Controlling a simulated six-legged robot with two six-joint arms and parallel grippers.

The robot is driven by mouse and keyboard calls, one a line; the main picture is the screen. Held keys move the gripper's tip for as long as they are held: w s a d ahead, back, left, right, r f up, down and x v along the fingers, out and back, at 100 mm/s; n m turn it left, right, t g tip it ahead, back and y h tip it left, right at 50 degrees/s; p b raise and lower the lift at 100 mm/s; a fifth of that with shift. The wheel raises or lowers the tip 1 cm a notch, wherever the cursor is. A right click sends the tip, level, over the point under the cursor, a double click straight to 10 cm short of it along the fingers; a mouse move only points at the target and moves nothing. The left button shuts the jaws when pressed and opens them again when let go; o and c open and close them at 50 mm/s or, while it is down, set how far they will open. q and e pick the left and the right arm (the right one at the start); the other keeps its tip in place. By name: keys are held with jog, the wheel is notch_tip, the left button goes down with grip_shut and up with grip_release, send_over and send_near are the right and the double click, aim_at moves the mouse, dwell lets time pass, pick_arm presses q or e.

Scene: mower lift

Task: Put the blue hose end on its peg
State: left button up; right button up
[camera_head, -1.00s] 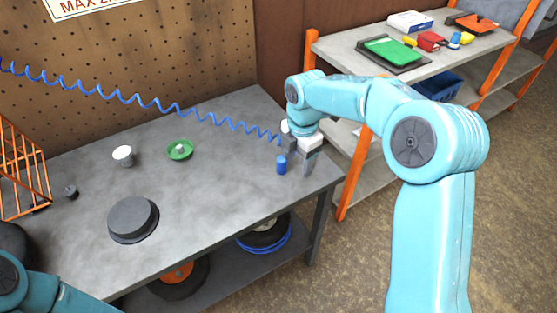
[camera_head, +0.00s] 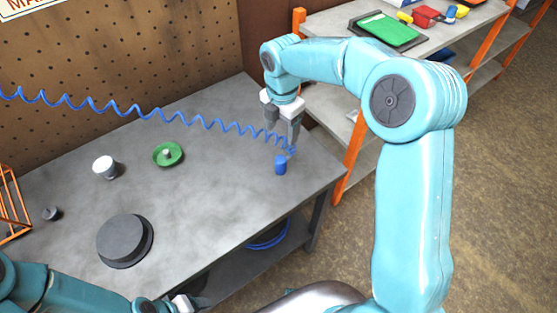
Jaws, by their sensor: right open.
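The coiled blue hose (camera_head: 145,110) runs from the left across the pegboard to the right end of the grey workbench. Its last coils (camera_head: 291,150) are close to my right gripper's lower fingertip. A small blue cylinder (camera_head: 280,165) stands upright on the bench just below them. I cannot tell whether it is joined to the hose or is a separate piece. My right gripper (camera_head: 282,133) is open above and behind the cylinder, with its fingers pointing down and apart. My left gripper (camera_head: 180,304) shows only in part at the bottom edge; its fingers are unclear. I cannot identify a peg.
The workbench (camera_head: 205,205) holds a white cup (camera_head: 105,167), a green dish (camera_head: 168,155), a dark round disc (camera_head: 125,241) and a small dark knob (camera_head: 51,214). An orange-framed shelf (camera_head: 352,150) with a green tray (camera_head: 387,29) stands to the right. The bench middle is clear.

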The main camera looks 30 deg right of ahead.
aim_at(282, 158)
notch_tip(282, 158, down, 9)
jog(key=shift+r+p, duration=0.1)
jog(key=shift+p, duration=0.25)
jog(key=shift+s+d+f, duration=0.1)
jog(key=shift+s+f, duration=0.1)
jog(key=shift+s, duration=0.1)
jog(key=shift+s+f, duration=0.15)
jog(key=shift+f, duration=0.1)
jog(key=f, duration=0.1)
jog(key=f+p, duration=0.1)
jog(key=f, duration=0.2)
jog(key=shift+w+a+f, duration=0.15)
jog(key=shift+w+a, duration=0.1)
jog(key=shift+a, duration=0.05)
jog(key=shift+s+d+f, duration=0.1)
jog(key=shift+s+f, duration=0.05)
jog(key=shift+f, duration=0.1)
jog(key=c, duration=1.2)
grip_shut()
